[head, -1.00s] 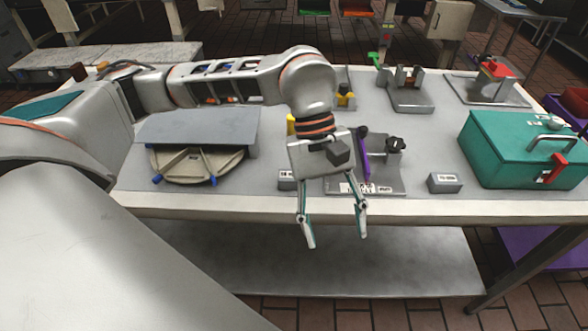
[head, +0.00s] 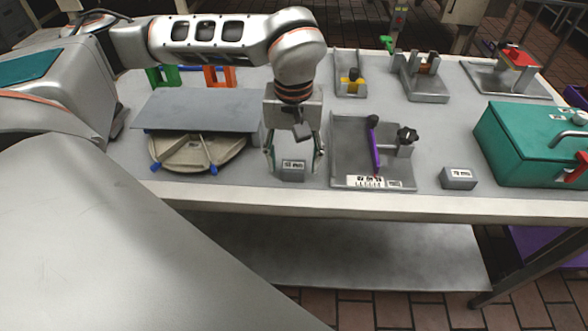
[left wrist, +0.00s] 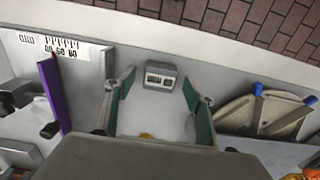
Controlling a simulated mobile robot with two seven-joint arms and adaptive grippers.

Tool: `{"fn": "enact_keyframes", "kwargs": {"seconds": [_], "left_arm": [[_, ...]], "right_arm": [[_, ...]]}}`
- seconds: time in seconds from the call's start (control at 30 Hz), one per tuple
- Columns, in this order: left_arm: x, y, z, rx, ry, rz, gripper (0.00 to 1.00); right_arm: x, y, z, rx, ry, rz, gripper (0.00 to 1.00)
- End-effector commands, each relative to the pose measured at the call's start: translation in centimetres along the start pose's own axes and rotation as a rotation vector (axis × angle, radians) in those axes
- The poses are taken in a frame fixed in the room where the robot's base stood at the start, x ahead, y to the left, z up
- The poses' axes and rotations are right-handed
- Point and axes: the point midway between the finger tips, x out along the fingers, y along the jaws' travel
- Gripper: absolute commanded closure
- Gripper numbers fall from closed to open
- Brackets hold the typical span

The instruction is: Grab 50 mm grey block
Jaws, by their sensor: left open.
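A small grey block (head: 292,173) with a white label lies on the table near its front edge. It also shows in the left wrist view (left wrist: 160,81), between and just ahead of the fingertips. My left gripper (head: 295,160) is open and points down, with one finger on each side of this block and a gap showing on both sides. A second grey labelled block (head: 458,180) lies farther right. Both labels are too small to read, so I cannot tell the 50 mm one by its number. My right gripper is not in view.
A grey fixture (head: 346,152) with a purple lever (head: 374,148) stands just right of the gripper. A round divided tray (head: 182,160) under a grey plate (head: 200,108) is at its left. A teal box (head: 520,140) stands at the right. The table's front edge is close.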

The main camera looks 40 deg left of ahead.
Motion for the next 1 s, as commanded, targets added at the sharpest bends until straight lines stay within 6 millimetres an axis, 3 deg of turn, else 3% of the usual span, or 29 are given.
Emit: {"fn": "enact_keyframes", "kwargs": {"seconds": [0.13, 0.4, 0.57, 0.6, 1.0], "left_arm": [[1.6, 0.0, 0.0, 0.0, -0.002, -0.001, 0.46], [1.8, 0.0, 0.0, 0.0, 0.001, 0.001, 0.46], [1.8, 0.0, 0.0, 0.0, 0.0, 0.001, 0.85], [1.8, 0.0, 0.0, 0.0, 0.0, 0.001, 0.87], [1.4, 0.1, 0.0, 0.0, 0.001, 0.002, 0.87]], "right_arm": [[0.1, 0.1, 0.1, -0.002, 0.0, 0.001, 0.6], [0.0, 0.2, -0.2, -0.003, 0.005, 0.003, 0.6], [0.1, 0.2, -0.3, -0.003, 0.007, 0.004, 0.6], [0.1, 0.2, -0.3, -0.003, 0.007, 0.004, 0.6], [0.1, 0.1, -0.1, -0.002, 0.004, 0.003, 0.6]]}}
